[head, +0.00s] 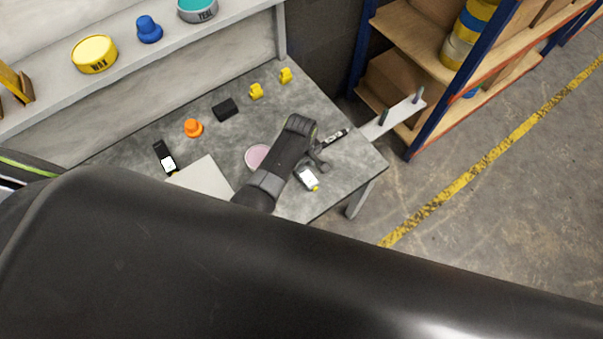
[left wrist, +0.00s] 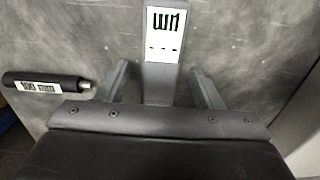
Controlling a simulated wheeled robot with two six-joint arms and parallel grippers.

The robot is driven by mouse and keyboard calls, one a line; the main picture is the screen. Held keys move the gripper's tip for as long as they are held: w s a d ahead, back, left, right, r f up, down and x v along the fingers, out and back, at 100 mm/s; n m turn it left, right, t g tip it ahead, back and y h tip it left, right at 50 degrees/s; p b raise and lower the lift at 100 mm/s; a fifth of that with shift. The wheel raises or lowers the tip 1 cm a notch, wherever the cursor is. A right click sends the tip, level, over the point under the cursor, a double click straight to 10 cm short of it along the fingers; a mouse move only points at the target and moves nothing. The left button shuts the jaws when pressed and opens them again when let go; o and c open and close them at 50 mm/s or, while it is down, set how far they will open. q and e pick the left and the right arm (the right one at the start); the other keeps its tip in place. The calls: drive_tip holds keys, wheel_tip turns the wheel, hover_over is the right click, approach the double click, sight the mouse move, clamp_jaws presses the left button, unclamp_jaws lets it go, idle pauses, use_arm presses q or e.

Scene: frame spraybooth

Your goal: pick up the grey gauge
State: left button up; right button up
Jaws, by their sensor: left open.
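The grey gauge (left wrist: 163,52) has a white display with black marks and lies on the grey worktable. In the head view, the gauge (head: 308,179) shows its white face near the table's front edge, partly hidden by my left arm. My left gripper (left wrist: 160,70) is open, with one finger on each side of the gauge and a gap on both sides. The gauge's lower end is hidden behind the gripper body. In the head view my left gripper (head: 317,161) is small and dark beside the gauge. My right gripper is not in view.
A black cylinder (left wrist: 45,86) with a white label lies left of the left finger. A pink disc (head: 257,156), a black gauge (head: 164,157), an orange knob (head: 193,128), a black block (head: 225,109) and yellow pieces stand on the table (head: 345,180). A shelf rack (head: 420,60) stands right.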

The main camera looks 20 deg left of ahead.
use_arm(q)
drive_tip(key=shift+f, duration=0.45)
drive_tip(key=shift+r, duration=0.1)
drive_tip(key=c, duration=1.1)
drive_tip(key=shift+c, duration=0.2)
drive_tip(key=shift+r, duration=0.15)
